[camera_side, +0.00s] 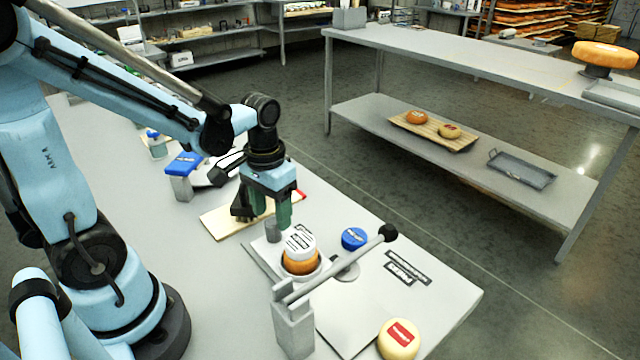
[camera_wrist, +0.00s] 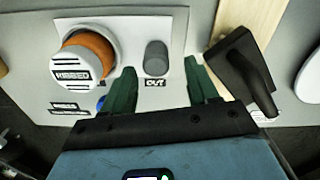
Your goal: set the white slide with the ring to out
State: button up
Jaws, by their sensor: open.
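The white slide (camera_wrist: 125,30) is a flat plate at the top left of the wrist view; it also shows in the side view (camera_side: 262,249). A pale ring (camera_side: 318,272) surrounds the foot of an orange cheese (camera_side: 298,259) with a white labelled cap. A grey upright peg (camera_wrist: 156,58) stands at the plate's right end, with an OUT label just below it. My gripper (camera_wrist: 161,66) is open, its green fingers on either side of the peg with gaps visible. In the side view my gripper (camera_side: 272,218) is just above and around the peg.
A lever with a black ball (camera_side: 388,232) reaches over the table in front of the ring. A blue puck (camera_side: 354,238) sits behind it. A black part (camera_wrist: 240,70) stands close beside my right finger. A yellow cheese (camera_side: 398,341) lies at the front edge.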

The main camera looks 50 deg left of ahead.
notch_tip(320, 180, up, 9)
dwell(0.6)
jog(key=d+t, duration=0.1)
jog(key=t, duration=0.1)
jog(key=d+m+t, duration=0.1)
jog(key=d+t, duration=0.1)
jog(key=d+f+m+t, duration=0.1)
jog(key=t, duration=0.2)
jog(key=shift+w+d, duration=0.15)
jog(key=shift+w, duration=0.2)
dwell(1.4)
